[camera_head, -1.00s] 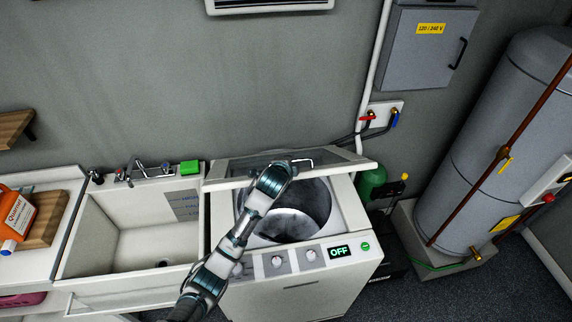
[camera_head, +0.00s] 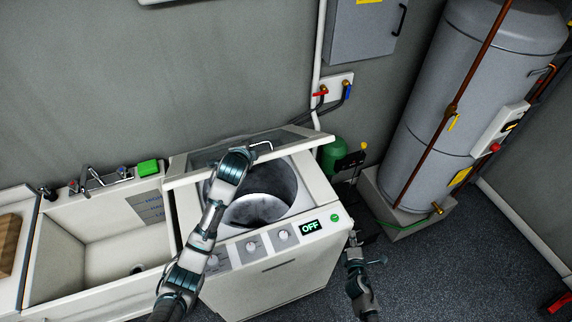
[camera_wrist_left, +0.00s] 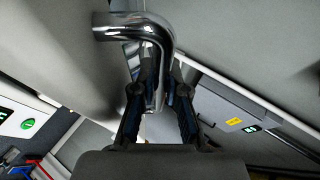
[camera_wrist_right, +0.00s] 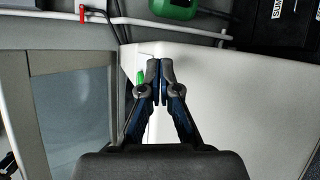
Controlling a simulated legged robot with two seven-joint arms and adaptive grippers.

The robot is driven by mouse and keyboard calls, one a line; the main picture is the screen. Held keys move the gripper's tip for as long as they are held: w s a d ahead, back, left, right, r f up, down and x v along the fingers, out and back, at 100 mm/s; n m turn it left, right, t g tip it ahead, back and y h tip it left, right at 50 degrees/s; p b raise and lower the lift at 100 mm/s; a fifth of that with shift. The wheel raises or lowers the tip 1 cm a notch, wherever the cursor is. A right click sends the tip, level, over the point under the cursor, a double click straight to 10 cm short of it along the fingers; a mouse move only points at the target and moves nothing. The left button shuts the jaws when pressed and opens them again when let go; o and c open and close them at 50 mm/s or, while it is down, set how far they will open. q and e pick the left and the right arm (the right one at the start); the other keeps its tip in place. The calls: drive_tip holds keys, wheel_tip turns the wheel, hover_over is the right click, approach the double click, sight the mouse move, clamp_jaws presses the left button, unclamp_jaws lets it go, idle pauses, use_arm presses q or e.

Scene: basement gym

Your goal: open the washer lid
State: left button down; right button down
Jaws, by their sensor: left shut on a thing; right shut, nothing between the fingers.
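The washer (camera_head: 270,282) is a white top-loader with an OFF display and knobs on its front panel. Its lid (camera_head: 305,143) is raised and tilted back, and the round metal drum (camera_head: 262,192) shows below it. My left gripper (camera_head: 250,152) is at the lid's front edge, shut on the chrome lid handle (camera_head: 264,145). The handle (camera_wrist_left: 140,32) passes between its fingers in the left wrist view. My right gripper (camera_head: 352,240) is shut and empty, beside the washer's front right corner; its closed fingertips (camera_wrist_right: 160,68) show in the right wrist view.
A utility sink (camera_head: 100,250) with a green sponge (camera_head: 148,167) adjoins the washer's left side. A green container (camera_head: 333,155) stands behind its right. A grey water heater (camera_head: 440,100) stands further right. Floor in front of the heater is clear.

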use_arm(q)
drive_tip(key=shift+s+d+r, duration=0.1)
drive_tip(key=shift+d, duration=0.3)
use_arm(e)
drive_tip(key=w+a+r+n+t+y, duration=0.2)
drive_tip(key=a+r+n+y, duration=0.2)
drive_tip(key=a+r+n, duration=0.65)
drive_tip(key=w+a+r+n+t+y, duration=0.15)
drive_tip(key=a+r+n+y, duration=0.35)
drive_tip(key=a+r+n, duration=0.5)
drive_tip(key=w+a+r, duration=0.3)
drive_tip(key=w+r, duration=0.2)
drive_tip(key=w, duration=0.6)
drive_tip(key=shift+r+t, duration=0.35)
drive_tip(key=shift+w+r, duration=0.1)
drive_tip(key=shift+w, duration=0.05)
